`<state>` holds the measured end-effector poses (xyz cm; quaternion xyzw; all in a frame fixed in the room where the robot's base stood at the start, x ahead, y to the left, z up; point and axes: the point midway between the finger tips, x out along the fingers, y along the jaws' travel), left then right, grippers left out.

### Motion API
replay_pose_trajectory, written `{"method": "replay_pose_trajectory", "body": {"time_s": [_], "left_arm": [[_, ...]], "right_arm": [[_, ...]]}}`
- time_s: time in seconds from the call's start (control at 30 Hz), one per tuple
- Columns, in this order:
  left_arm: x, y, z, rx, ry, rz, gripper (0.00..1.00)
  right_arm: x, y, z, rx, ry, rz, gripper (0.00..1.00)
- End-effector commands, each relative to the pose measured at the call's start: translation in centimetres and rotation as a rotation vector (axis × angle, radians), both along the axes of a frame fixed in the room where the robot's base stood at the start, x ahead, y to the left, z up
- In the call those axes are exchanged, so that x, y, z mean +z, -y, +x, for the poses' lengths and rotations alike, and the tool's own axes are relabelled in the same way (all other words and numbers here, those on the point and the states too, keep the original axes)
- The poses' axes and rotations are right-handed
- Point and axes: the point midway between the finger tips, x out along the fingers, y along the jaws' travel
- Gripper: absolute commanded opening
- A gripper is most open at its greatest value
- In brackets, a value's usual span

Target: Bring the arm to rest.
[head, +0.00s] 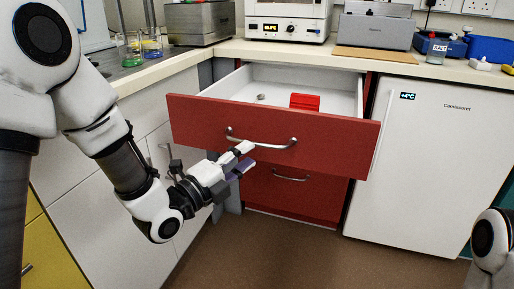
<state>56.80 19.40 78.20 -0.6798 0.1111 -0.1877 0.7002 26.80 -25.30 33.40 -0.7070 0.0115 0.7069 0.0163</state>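My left arm comes in from the left and bends towards the drawers. Its gripper (247,158) is open, with a gap between its fingertips, just in front of and below the handle (262,145) of the open red drawer (330,141). Whether a fingertip touches the handle I cannot tell. Nothing shows between the fingers. The drawer is pulled out and holds a red box (304,102) and a small grey item (261,97). Only a rounded part of my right arm shows at the lower right; its gripper is out of view.
A shut lower red drawer (292,196) is below. A white fridge (428,165) stands to the right. The worktop (235,50) carries glass flasks (132,48), a white device (287,20) and a blue case (440,45). The brown floor (290,250) in front is clear.

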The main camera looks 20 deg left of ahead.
Motion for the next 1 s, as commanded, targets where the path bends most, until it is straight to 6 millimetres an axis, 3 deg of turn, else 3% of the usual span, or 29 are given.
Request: {"method": "replay_pose_trajectory", "body": {"time_s": [0.17, 0.53, 0.63, 0.67, 0.77, 0.87, 1.0], "left_arm": [[-0.2, -0.7, -1.6, 0.0, 0.0, -0.001, 0.36], [-0.2, -0.7, -1.6, 0.0, 0.0, 0.001, 0.36], [-1.6, -0.7, -1.5, -0.001, -0.028, 0.002, 0.36], [-2.6, -0.6, -1.5, -0.002, -0.049, 0.004, 0.36], [-8.5, 0.0, -2.0, -0.016, -0.168, 0.021, 0.36], [-16.9, 0.4, -3.8, -0.01, -0.356, 0.052, 0.36], [-28.7, -0.1, -8.7, 0.068, -0.738, -0.001, 0.36]], "right_arm": [[0.0, 0.0, 0.0, 0.0, 0.0, 0.0, 0.0], [0.0, 0.0, 0.0, 0.0, 0.0, 0.0, 0.0], [0.0, 0.0, 0.0, 0.0, 0.0, 0.0, 0.0], [0.0, 0.0, 0.0, 0.0, 0.0, 0.0, 0.0], [0.0, 0.0, 0.0, 0.0, 0.0, 0.0, 0.0], [0.0, 0.0, 0.0, 0.0, 0.0, 0.0, 0.0], [0.0, 0.0, 0.0, 0.0, 0.0, 0.0, 0.0]]}}
